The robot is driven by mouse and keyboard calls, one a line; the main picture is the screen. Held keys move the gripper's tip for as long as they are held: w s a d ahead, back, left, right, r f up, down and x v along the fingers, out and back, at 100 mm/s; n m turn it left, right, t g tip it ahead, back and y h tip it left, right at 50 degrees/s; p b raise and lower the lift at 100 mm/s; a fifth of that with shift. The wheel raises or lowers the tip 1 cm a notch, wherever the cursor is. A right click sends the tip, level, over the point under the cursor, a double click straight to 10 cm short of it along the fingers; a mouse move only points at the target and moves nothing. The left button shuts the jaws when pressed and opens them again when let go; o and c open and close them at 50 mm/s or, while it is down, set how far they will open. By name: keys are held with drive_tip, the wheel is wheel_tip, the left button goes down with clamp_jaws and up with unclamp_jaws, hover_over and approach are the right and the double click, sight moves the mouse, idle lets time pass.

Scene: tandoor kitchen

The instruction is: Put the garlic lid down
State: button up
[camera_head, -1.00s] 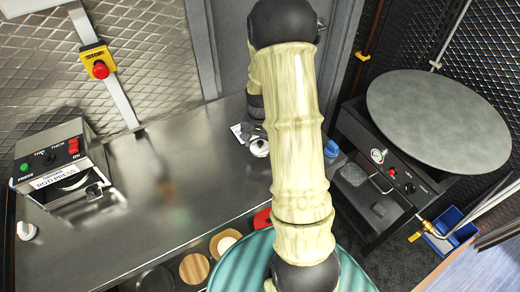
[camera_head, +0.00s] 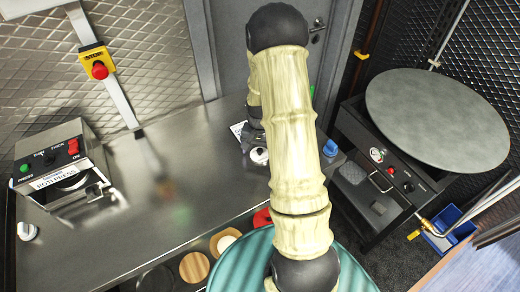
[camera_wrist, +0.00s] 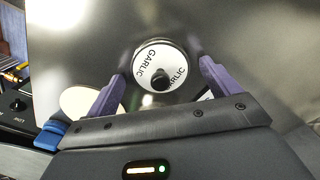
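The garlic lid (camera_wrist: 148,56) is a white disc with a dark knob and the word GARLIC printed twice. In the wrist view it lies face-on between and just beyond my gripper's fingertips (camera_wrist: 162,72). The two purple fingers are spread wide, with a gap on both sides of the knob; neither touches it. In the head view the lid (camera_head: 259,157) is a small white disc at the counter's right part, under my gripper, which is mostly hidden by my arm. I cannot tell what the lid rests on, if anything.
The steel counter (camera_head: 150,190) is clear left of the lid. A roti press (camera_head: 62,165) stands at its left end. A white card (camera_head: 237,130) and a blue object (camera_head: 330,147) are near the lid. A round griddle (camera_head: 435,115) stands at right.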

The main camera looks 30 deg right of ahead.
sight(260, 150)
drive_tip(key=shift+r, duration=0.15)
wheel_tip(260, 150, up, 12)
drive_tip(key=b, duration=0.2)
idle(0.5)
idle(0.5)
drive_tip(key=s+a+r+n+t, duration=0.2)
drive_tip(key=s+a+n, duration=0.6)
drive_tip(key=s+a, duration=0.4)
drive_tip(key=shift+s+a+r+n+t, duration=0.3)
drive_tip(key=shift+a+r, duration=0.3)
drive_tip(key=shift+a, duration=0.2)
